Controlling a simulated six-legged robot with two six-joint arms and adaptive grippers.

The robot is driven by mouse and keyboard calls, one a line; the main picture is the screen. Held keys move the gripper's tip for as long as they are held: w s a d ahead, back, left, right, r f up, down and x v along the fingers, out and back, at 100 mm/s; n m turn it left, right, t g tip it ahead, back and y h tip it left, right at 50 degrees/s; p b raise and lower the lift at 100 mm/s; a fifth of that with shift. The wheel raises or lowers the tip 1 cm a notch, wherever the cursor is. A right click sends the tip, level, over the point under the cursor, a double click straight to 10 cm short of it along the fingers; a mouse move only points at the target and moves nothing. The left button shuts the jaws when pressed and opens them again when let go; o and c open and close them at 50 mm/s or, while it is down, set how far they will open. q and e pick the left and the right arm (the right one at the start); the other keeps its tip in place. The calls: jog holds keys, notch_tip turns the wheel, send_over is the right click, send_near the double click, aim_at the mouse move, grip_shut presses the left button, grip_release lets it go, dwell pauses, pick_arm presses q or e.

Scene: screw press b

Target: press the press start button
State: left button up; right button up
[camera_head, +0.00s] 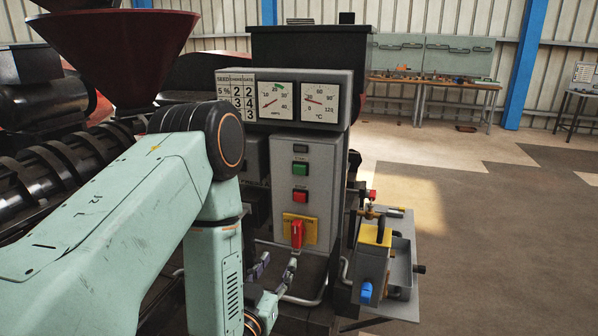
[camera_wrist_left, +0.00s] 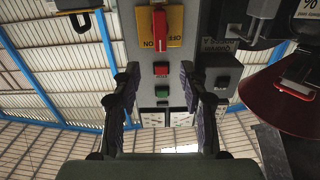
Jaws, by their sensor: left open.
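The green button (camera_head: 300,169), which looks like the press start button, is on the front of a grey control box (camera_head: 318,150). A red button (camera_head: 300,196) is just below it, and a red rotary switch (camera_head: 297,234) on a yellow plate is lower still. My left gripper (camera_head: 277,265) is open and empty, below and in front of the box, near the switch. The left wrist view looks upside down at the box. There the green button (camera_wrist_left: 161,91) and red button (camera_wrist_left: 161,69) show between the spread fingers. My right gripper is not in view.
Two dial gauges (camera_head: 297,102) and number plates sit above the box. A dark red hopper (camera_head: 118,50) stands at the left. A yellow-topped unit with a blue knob (camera_head: 366,292) is at the right. Open floor (camera_head: 500,220) lies beyond it.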

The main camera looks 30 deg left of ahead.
pick_arm(q)
jog(key=shift+c, duration=0.5)
grip_shut()
dwell(1.0)
